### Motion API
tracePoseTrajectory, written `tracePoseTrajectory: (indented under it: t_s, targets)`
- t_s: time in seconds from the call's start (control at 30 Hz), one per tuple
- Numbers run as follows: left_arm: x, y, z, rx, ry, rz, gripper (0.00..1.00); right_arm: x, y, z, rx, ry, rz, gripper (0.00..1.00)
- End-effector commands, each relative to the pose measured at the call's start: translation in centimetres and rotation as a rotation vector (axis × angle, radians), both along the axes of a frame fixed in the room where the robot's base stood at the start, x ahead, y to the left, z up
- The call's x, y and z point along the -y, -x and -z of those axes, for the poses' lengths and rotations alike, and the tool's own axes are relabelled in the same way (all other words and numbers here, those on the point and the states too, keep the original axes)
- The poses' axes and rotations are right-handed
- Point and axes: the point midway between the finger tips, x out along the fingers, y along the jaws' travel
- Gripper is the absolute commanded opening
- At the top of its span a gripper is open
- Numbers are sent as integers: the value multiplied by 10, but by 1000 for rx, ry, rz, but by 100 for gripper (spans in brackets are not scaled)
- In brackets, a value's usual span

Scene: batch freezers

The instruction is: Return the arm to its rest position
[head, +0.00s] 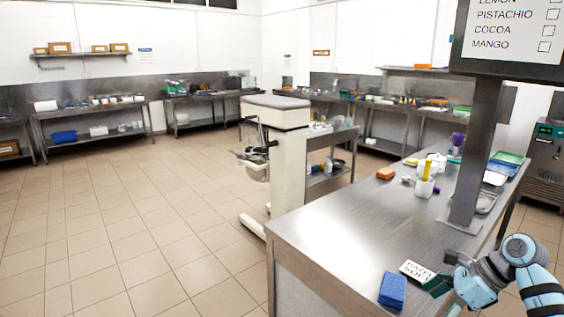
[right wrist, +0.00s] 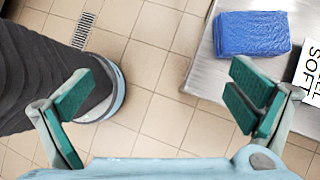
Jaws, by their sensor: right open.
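My right arm comes in at the lower right of the head view, its gripper (head: 440,285) beside the front end of the steel counter (head: 330,222). In the right wrist view the right gripper (right wrist: 160,92) has its green-padded fingers wide apart with nothing between them; tiled floor shows in the gap. My left gripper is in neither view.
A folded blue cloth (head: 392,290) and a white lettered card (head: 417,271) lie on the counter close to the right gripper. A post (head: 474,150) carrying a flavour sign (head: 512,28) rises beyond the arm. An orange sponge (head: 386,174) and white tub (head: 424,187) stand farther back. Floor at left is clear.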

Motion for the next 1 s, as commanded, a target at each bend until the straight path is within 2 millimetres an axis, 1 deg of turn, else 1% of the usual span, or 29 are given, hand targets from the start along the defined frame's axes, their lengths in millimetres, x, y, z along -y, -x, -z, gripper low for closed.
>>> tracePoseTrajectory:
  t_s: [0.17, 0.27, 0.3, 0.37, 0.4, 0.47, 0.5, 0.57, 0.6, 0.67, 0.7, 0.77, 0.8, 0.87, 0.9, 0.97, 1.0]
  targets:
    - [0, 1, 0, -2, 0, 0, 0, -43, -14, 25, -4, -232, 88, 100]
    - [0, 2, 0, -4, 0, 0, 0, -81, -25, 48, -42, -499, 240, 100]
    - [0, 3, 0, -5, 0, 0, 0, -95, -31, 59, -76, -640, 340, 100]
    - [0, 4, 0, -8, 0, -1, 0, -108, -38, 80, -149, -862, 534, 100]
    - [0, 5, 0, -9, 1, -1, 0, -109, -40, 100, -215, -1014, 697, 100]
    - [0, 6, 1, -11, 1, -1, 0, -100, -38, 140, -328, -1230, 986, 100]
    - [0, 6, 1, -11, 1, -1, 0, -90, -32, 169, -396, -1338, 1168, 100]
    - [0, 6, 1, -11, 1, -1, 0, -74, -12, 218, -496, -1469, 1447, 100]
    - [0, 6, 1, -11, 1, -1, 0, -64, 8, 254, -559, -1537, 1640, 100]
    - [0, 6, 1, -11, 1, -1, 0, -52, 48, 308, -644, -1609, 1931, 100]
    - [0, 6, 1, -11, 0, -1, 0, -47, 79, 341, -691, -1638, 2116, 100]
    - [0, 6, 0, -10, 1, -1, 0, -44, 131, 386, -745, -1651, 2389, 100]
    - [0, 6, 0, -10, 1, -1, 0, -44, 168, 412, 771, 1642, -2561, 100]
    - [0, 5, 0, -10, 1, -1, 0, -50, 227, 445, 699, 1411, -2475, 100]
    - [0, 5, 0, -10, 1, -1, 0, -56, 265, 462, 651, 1274, -2417, 100]
    - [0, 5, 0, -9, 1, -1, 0, -67, 318, 481, 584, 1097, -2340, 100]
    - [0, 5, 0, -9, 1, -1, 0, -74, 348, 489, 547, 1001, -2295, 100]
